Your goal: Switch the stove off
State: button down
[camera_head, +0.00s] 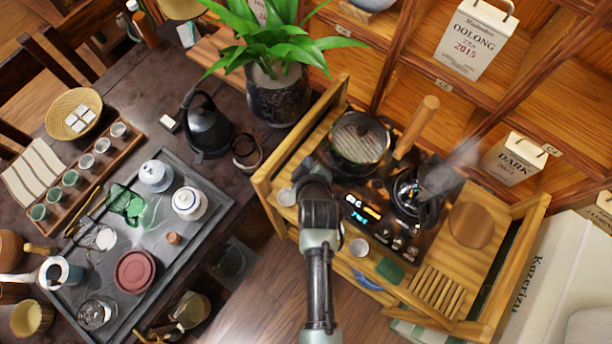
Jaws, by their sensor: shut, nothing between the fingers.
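The stove (376,188) is a black glass-topped unit on a wooden stand. Its front panel has a lit display (361,207) with yellow and cyan marks. Small round knobs (399,243) seem to sit to the right of the display; their setting is too small to read. My gripper (314,174) is at the stove's left front edge, left of the display. Its fingers are mostly hidden by my wrist, and it holds nothing visible.
Small cups (358,247) stand on the wooden stand (262,186) around the stove. A round wooden board (472,224) lies right of the kettle. A tea tray (213,218) fills the table at left.

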notch_tip(320, 180, down, 8)
jog(key=b, duration=0.7)
jog(key=shift+f, duration=0.25)
dwell(1.4)
jog(key=shift+f+b, duration=0.35)
jog(key=shift+b, duration=0.15)
jog(key=shift+f, duration=0.3)
dwell(0.3)
dwell(0.3)
jog(key=shift+r+p, duration=0.35)
jog(key=shift+r, duration=0.4)
notch_tip(320, 180, up, 5)
jog(key=p, duration=0.4)
